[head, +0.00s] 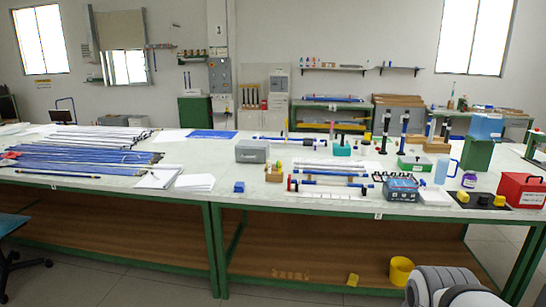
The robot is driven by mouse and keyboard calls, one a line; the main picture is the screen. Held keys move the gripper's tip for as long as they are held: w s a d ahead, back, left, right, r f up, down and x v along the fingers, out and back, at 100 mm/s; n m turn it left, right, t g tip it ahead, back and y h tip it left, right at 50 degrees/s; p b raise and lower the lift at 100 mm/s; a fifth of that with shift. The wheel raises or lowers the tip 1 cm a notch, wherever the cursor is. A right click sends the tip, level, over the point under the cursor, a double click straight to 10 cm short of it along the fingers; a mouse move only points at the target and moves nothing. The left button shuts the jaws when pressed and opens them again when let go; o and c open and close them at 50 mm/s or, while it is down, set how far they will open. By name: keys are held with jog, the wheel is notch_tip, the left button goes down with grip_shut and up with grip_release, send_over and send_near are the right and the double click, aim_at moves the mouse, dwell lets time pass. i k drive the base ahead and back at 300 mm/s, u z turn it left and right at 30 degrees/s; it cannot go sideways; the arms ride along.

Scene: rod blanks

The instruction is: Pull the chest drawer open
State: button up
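I cannot tell for sure which thing is the chest with the drawer. Candidates in the head view are a closed grey box (252,151) on the long workbench, a red box (521,190) with a dark handle at the bench's right end, and a blue-grey box (401,189) near the front edge. A green cabinet (195,112) stands by the back wall. No drawer is visibly open. A grey and white rounded part of my own arm shows at the bottom right. My gripper is not in view.
The long workbench (225,190) crosses the view. Bundles of blue and pale rods (85,160) cover its left side. Bottles, stands, a blue mug (441,172) and rod fixtures crowd the right. A yellow bucket (401,270) sits on the lower shelf. Grey floor is free in front.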

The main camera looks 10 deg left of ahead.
aim_at(241, 154)
jog(key=u, duration=0.4)
jog(key=i, duration=0.8)
jog(key=u, duration=1)
jog(key=i, duration=2.75)
jog(key=z, duration=0.3)
jog(key=k, duration=0.65)
jog(key=z, duration=0.2)
jog(key=i, duration=0.65)
jog(key=u, duration=0.1)
